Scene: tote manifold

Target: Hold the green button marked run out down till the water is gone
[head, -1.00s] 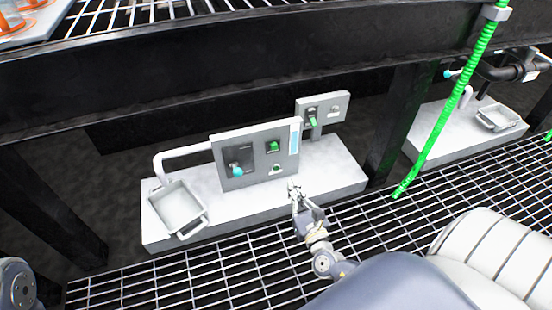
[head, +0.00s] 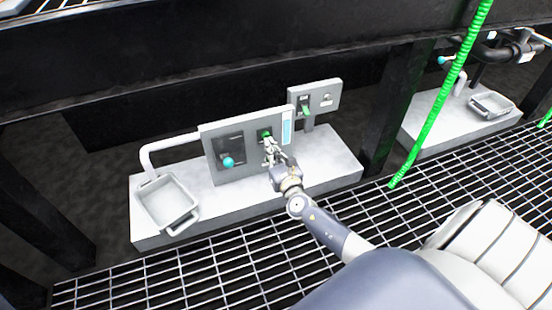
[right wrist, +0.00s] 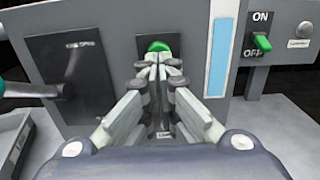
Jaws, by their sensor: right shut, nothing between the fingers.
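The green button (head: 264,134) sits on the front of a grey panel (head: 215,172). It also shows in the right wrist view (right wrist: 159,45), just beyond my fingertips. My right gripper (head: 268,142) is shut and empty, its tips at or just below the button; I cannot tell whether they touch it. The fingers hide the lower part of the button and a label beneath it. A light blue strip gauge (right wrist: 221,57) stands right of the button and looks filled along its length. My left gripper is not in view.
A teal-knobbed lever (head: 228,162) is left of the button. A grey tray (head: 168,203) sits under a white spout pipe (head: 165,147). A second panel (head: 328,92) has a green ON/OFF switch (right wrist: 262,43). A green hose (head: 432,125) hangs at the right.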

